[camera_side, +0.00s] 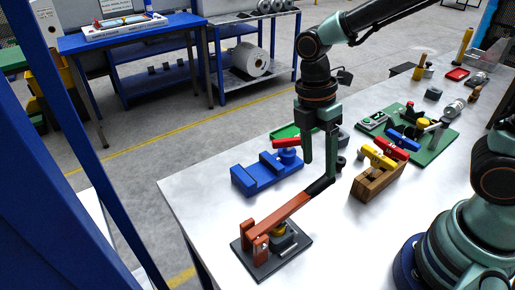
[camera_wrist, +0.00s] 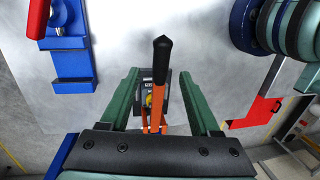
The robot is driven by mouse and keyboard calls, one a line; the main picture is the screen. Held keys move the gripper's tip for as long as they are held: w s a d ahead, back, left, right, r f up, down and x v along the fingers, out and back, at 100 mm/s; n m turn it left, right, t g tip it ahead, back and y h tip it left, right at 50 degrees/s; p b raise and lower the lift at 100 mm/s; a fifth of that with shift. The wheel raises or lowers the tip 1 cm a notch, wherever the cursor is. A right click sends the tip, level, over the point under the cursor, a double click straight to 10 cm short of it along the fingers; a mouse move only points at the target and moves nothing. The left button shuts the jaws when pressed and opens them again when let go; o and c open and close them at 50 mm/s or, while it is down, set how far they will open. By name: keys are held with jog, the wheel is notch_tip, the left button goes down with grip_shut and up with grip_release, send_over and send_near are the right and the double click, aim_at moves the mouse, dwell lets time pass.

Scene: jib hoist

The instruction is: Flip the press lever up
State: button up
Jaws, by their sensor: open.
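The press lever (camera_side: 282,214) is an orange-brown bar with a black grip (camera_side: 321,186), hinged between reddish posts (camera_side: 255,243) on a dark base plate (camera_side: 285,262). It reaches out past the plate toward the back right, low over the table. My gripper (camera_side: 319,172) points down at the black grip, open, with nothing clamped. In the wrist view the lever (camera_wrist: 159,95) runs between the two spread green fingers of my gripper (camera_wrist: 159,76), with a gap on both sides. Its black tip (camera_wrist: 162,46) extends beyond the fingertips. A yellow part (camera_side: 279,229) sits under the lever.
A blue vise (camera_side: 258,176) with a red handle (camera_side: 287,142) stands just behind the lever. A wooden block with coloured levers (camera_side: 378,182) is to the right. A green board (camera_side: 437,137) with fittings lies farther back. The table's front left is clear.

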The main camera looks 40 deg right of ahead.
aim_at(318, 181)
jog(key=shift+s+f, duration=0.2)
jog(key=shift+f, duration=0.7)
jog(key=shift+s+f, duration=0.15)
jog(key=shift+f, duration=0.8)
jog(key=shift+s+f, duration=0.2)
jog(key=shift+f, duration=0.7)
grip_shut()
jog(key=shift+w+r, duration=0.1)
jog(key=shift+r, duration=0.05)
